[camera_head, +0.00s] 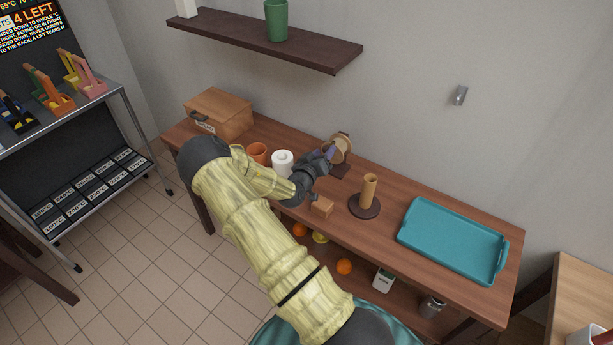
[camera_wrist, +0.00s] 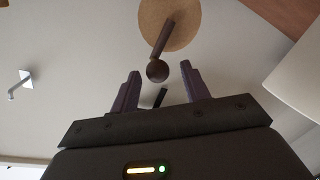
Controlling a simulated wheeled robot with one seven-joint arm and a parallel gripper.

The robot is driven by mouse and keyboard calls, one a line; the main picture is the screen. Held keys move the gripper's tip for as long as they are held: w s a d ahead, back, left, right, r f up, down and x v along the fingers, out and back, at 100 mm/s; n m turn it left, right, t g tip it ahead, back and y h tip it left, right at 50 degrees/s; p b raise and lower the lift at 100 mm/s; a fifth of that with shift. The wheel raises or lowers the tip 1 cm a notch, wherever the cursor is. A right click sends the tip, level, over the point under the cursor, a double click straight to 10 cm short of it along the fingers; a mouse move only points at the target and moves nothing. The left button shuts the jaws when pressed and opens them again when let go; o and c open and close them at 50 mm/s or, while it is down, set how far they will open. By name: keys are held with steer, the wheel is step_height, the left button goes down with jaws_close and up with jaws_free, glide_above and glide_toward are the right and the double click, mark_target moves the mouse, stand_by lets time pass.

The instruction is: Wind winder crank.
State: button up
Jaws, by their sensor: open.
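The winder (camera_head: 342,147) stands on the wooden table, with a round tan disc on a dark base. In the wrist view, the tan disc (camera_wrist: 181,22) shows at the top. A dark crank arm (camera_wrist: 163,38) crosses it and ends in a round brown knob (camera_wrist: 157,71). My gripper (camera_head: 329,152) is at the winder in the head view, where its fingers partly cover it. In the wrist view, my gripper (camera_wrist: 161,78) is open, with the knob between the lines of its two fingers, near the fingertips. I cannot tell whether either finger touches the knob.
On the table (camera_head: 285,206) stand a wooden box (camera_head: 222,112), an orange cup (camera_head: 257,153), a white roll (camera_head: 283,160), a tan cylinder on a round base (camera_head: 368,191), a small wooden block (camera_head: 321,206) and a teal tray (camera_head: 453,243). A shelf (camera_head: 319,51) hangs above.

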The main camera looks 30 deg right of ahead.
steer(key=b+v, duration=0.2)
steer(key=v, duration=1.3)
steer(key=shift+b, duration=0.4)
